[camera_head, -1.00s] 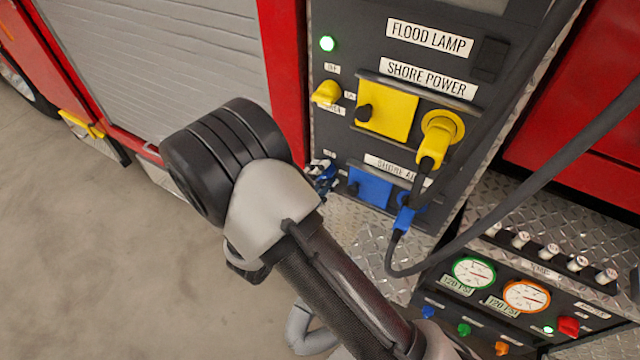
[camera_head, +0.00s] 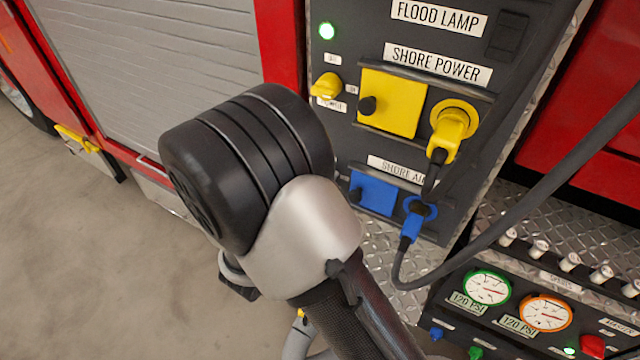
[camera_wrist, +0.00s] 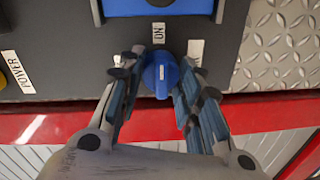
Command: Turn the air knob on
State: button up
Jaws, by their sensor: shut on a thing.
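The blue air knob (camera_wrist: 161,76) sits on the dark panel in the wrist view, with a short white mark on its face. The mark lines up roughly with the small ON label (camera_wrist: 158,32), which appears upside down. My gripper (camera_wrist: 160,85) is shut on the knob, with one finger on each side. A second small white label (camera_wrist: 195,52) lies beside the right finger and is partly hidden. In the head view, my arm hides the knob and the gripper. The blue SHORE AIR cover (camera_head: 373,193) shows right of my arm.
Above are a yellow knob (camera_head: 326,87), a yellow cover (camera_head: 388,103) and a yellow plug (camera_head: 450,130). A blue plug (camera_head: 412,222) and a dark cable (camera_head: 500,228) hang at the right. Gauges (camera_head: 487,288) stand lower right. Open floor (camera_head: 80,250) lies left.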

dwell(0.4)
jog(key=o, duration=1.1)
jog(key=shift+c, duration=0.2)
jog(key=v, duration=1.2)
jog(key=shift+d+r, duration=0.1)
jog(key=shift+d, duration=0.05)
